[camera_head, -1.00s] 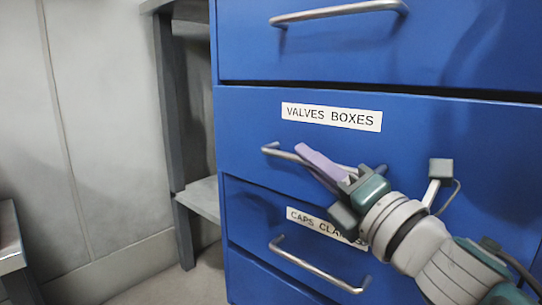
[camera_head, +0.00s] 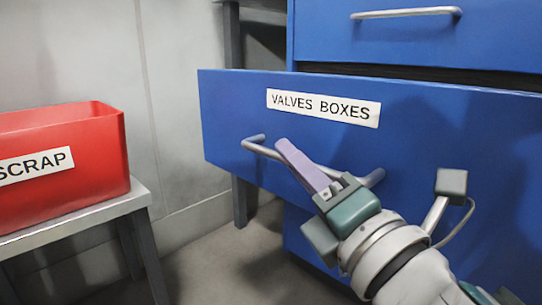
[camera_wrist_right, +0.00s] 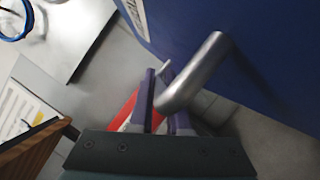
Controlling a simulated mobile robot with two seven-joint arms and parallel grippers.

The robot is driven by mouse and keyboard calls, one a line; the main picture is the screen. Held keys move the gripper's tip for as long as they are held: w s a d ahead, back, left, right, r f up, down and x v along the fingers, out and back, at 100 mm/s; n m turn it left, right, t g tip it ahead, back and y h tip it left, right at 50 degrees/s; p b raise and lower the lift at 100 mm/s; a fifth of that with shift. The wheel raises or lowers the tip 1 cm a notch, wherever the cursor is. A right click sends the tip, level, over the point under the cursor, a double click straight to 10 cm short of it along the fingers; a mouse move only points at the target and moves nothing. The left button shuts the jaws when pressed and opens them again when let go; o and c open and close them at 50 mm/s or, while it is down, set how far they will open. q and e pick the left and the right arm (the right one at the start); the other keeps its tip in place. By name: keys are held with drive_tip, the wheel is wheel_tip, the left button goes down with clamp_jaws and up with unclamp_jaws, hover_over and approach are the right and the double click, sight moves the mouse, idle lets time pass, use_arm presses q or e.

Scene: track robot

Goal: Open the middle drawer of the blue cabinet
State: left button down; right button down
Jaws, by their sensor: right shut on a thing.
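The blue cabinet's middle drawer (camera_head: 420,125) has a white label reading "VALVES BOXES" (camera_head: 323,107). It is pulled out, its front standing forward of the drawer above with a dark gap over it. Its metal bar handle (camera_head: 262,147) runs across below the label. My right gripper (camera_head: 290,155) is shut on this handle in the head view. In the right wrist view its purple fingers (camera_wrist_right: 160,100) are on either side of the grey handle (camera_wrist_right: 195,72). My left gripper is not in view.
The upper drawer with its handle (camera_head: 405,13) is closed. A red bin marked "SCRAP" (camera_head: 100,150) stands on a grey table (camera_head: 75,225) at left. Bare floor (camera_head: 225,265) shows between table and cabinet. The lower drawer is mostly hidden behind the middle one.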

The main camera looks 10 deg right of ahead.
drive_tip(key=shift+s+a, duration=0.25)
drive_tip(key=shift+a, duration=0.1)
drive_tip(key=c, duration=0.9)
unclamp_jaws()
drive_tip(key=p+v, duration=0.2)
drive_tip(key=v, duration=0.8)
